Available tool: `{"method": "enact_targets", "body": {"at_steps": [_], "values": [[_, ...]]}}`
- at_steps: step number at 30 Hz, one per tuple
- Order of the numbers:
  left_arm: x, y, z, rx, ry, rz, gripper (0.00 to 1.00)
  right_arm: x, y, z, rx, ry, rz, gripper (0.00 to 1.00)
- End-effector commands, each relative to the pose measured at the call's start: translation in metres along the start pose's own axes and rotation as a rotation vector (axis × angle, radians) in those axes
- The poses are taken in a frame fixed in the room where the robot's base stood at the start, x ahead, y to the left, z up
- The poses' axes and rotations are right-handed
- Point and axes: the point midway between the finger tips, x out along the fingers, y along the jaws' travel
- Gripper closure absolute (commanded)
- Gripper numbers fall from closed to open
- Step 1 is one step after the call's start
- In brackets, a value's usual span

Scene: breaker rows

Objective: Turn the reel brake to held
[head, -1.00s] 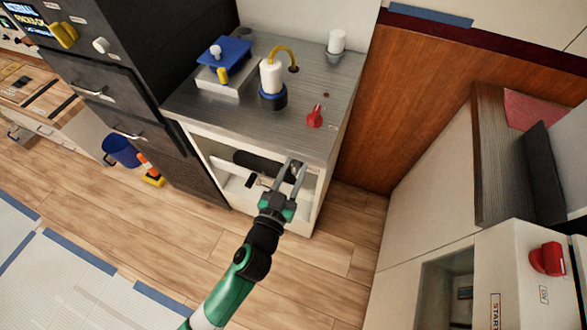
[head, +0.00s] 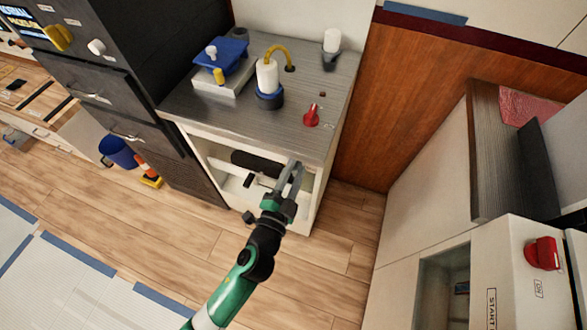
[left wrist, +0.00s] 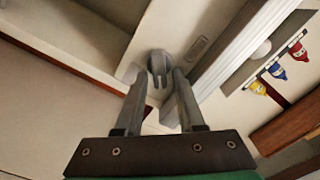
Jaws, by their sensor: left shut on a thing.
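A grey round knob with a slot or forked grip (left wrist: 158,65) sits on a pale panel in the left wrist view; I take it for the reel brake. A small grey label plate (left wrist: 197,47) is beside it. My left gripper (left wrist: 158,80) is shut on the knob, one fingertip at each side. In the head view my left gripper (head: 296,168) is at the front right of the white cabinet (head: 312,205), below its grey top; the knob is hidden there. I cannot read the brake's setting. My right gripper is not in view.
On the grey counter (head: 200,112) stand a red knob (head: 312,116), a white bottle with a yellow hose (head: 268,78) and a blue device (head: 222,55). Coloured tags (left wrist: 277,71) hang at right in the wrist view. The wooden floor is open.

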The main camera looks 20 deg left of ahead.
Motion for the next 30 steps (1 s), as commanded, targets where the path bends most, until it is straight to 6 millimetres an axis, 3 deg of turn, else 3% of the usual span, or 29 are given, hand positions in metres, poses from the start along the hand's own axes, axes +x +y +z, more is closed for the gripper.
{"method": "enact_targets", "body": {"at_steps": [15,30], "values": [[-0.0001,0.0047,0.0009,0.462,-0.001,0.001,1.0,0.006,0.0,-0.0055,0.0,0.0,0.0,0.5],[-0.0001,0.0069,0.0023,0.667,0.0,0.0,1.0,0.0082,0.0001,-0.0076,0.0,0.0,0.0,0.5]]}}
